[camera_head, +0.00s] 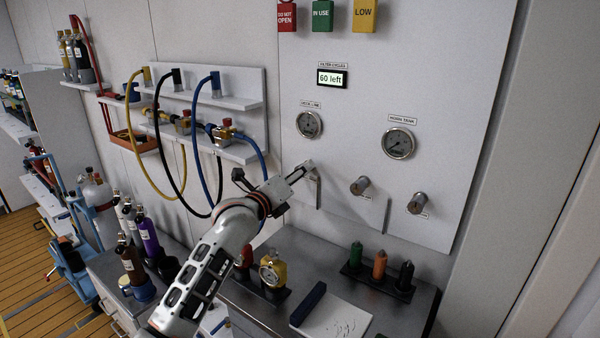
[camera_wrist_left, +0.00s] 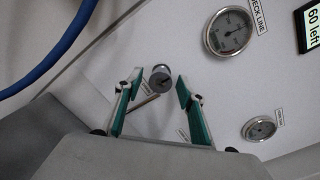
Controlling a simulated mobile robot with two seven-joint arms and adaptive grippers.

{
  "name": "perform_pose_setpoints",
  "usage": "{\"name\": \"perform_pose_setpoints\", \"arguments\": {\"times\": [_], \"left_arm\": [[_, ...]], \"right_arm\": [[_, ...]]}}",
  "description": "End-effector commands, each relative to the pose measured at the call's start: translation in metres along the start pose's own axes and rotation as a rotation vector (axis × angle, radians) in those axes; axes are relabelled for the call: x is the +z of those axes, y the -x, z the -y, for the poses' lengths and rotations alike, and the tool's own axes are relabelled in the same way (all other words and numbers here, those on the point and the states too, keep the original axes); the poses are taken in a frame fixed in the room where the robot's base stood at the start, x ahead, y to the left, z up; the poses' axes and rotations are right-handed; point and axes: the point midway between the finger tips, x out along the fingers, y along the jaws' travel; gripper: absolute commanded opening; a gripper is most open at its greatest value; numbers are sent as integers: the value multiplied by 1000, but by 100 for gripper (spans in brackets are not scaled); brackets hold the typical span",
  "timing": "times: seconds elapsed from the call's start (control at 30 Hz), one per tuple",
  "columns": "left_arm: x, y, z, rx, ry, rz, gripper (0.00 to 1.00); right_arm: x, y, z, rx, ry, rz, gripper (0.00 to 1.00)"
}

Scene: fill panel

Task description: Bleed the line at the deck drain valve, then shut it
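The deck line gauge (camera_head: 309,123) sits on the white wall panel, and it also shows in the left wrist view (camera_wrist_left: 228,31). A round grey knob (camera_wrist_left: 160,80), which seems to be the deck drain valve, stands out from the panel below that gauge. My left gripper (camera_head: 304,171) is at the panel under the gauge and hides most of this knob in the head view. In the left wrist view its teal-lined fingers (camera_wrist_left: 160,88) are open, one on each side of the knob, with gaps visible. My right gripper is not in view.
A second gauge (camera_head: 398,143) and two more knobs, a middle one (camera_head: 360,186) and a right one (camera_head: 417,203), are on the panel. A display (camera_head: 331,79) reads "60 left". A blue hose (camera_head: 205,130) hangs left. Bottles and a notepad (camera_head: 335,318) occupy the counter below.

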Motion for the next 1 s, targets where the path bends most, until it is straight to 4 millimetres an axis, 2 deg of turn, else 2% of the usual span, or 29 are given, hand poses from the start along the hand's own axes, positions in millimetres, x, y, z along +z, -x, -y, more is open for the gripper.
{"name": "perform_pose_setpoints", "arguments": {"times": [0.37,0.5,0.53,1.0], "left_arm": [[0,-5,0,0,1,0,39],[0,-4,0,0,1,0,3],[0,-4,0,0,1,0,0],[0,-4,0,5,80,-5,0]], "right_arm": [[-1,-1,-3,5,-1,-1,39],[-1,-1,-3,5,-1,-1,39],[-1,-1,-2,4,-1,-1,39],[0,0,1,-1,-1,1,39]]}}
